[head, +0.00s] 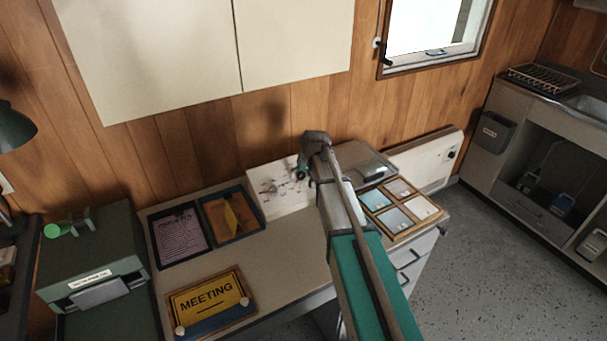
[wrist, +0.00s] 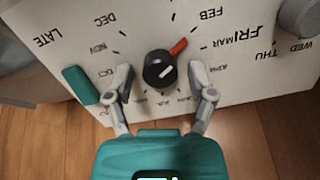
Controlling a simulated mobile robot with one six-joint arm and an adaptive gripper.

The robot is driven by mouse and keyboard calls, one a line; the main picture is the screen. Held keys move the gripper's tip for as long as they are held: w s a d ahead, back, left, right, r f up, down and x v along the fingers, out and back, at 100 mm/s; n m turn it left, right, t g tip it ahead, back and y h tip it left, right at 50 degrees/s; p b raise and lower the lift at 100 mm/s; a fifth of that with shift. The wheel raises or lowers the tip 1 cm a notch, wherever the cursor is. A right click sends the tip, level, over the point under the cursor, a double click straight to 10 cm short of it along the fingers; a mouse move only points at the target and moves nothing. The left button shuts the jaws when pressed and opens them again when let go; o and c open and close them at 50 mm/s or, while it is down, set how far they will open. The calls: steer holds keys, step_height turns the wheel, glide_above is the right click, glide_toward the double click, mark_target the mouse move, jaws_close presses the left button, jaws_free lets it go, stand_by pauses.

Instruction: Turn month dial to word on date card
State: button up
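The red pointer aims up and right, toward the side of FEB. Month words ring it, among them DEC, NOV, FEB and MAR; the lower ones are too small to read surely. My gripper (wrist: 160,75) is open, with one finger on each side of the knob and visible gaps to it. In the head view my gripper (head: 303,171) is in front of the white panel (head: 273,190). I cannot tell which thing is the date card.
A teal piece (wrist: 80,85) sits left on the panel near LATE; a grey knob (wrist: 301,17) sits right, by weekday words. On the desk are a yellow MEETING sign (head: 207,299), a dark tray with a printed sheet (head: 180,236), an orange-based tray (head: 232,218) and a sectioned tray (head: 399,203).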

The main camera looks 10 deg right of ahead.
jaws_close()
steer(key=shift+m+y, duration=0.3)
steer(key=shift+m, duration=2.3)
steer(key=shift+o, duration=1.3)
jaws_free()
steer(key=shift+d, duration=0.1)
